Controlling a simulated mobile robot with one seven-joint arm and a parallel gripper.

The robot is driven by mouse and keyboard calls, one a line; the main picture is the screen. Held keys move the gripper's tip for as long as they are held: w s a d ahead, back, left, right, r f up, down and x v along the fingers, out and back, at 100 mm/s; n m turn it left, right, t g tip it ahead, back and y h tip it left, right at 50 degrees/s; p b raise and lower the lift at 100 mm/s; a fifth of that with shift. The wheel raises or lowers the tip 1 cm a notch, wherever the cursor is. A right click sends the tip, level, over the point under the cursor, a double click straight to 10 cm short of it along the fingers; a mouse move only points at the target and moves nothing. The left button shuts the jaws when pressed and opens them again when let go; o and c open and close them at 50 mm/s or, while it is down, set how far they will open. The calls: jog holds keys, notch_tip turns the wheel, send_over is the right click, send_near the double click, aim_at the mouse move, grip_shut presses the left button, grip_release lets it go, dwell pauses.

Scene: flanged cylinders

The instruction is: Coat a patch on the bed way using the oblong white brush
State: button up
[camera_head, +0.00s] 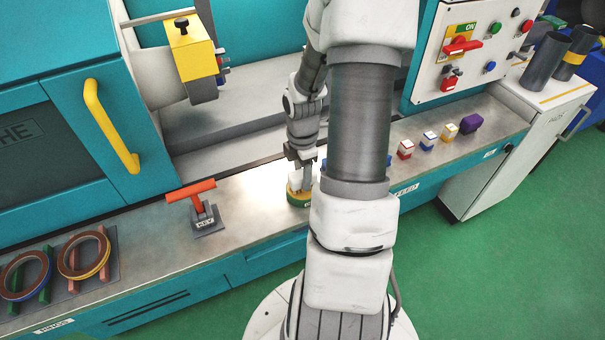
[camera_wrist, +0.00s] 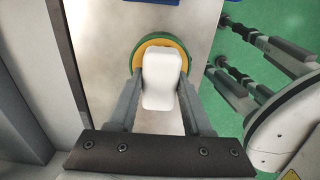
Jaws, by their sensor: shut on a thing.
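The oblong white brush (camera_wrist: 161,80) is between the two fingers of my gripper (camera_wrist: 160,92) in the wrist view. The gripper is shut on it. Behind its far end is a round green-and-yellow holder (camera_wrist: 139,58); I cannot tell whether the brush touches it. In the head view my gripper (camera_head: 304,172) points down over this holder (camera_head: 299,200) on the steel ledge, and my arm hides part of the area. The grey bed way (camera_head: 222,128) runs inside the machine behind the ledge; its right part is hidden by my arm.
On the ledge (camera_head: 145,235) stand an orange T-handle (camera_head: 191,190) to the left and ringed racks (camera_head: 83,255) further left. Several small coloured blocks (camera_head: 428,140) stand to the right. A yellow-topped toolpost (camera_head: 190,50) hangs above the bed. A control panel (camera_head: 475,50) is at right.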

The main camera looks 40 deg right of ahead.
jog(key=shift+s, duration=0.1)
notch_tip(320, 180, up, 7)
jog(key=p, duration=0.7)
dwell(1.0)
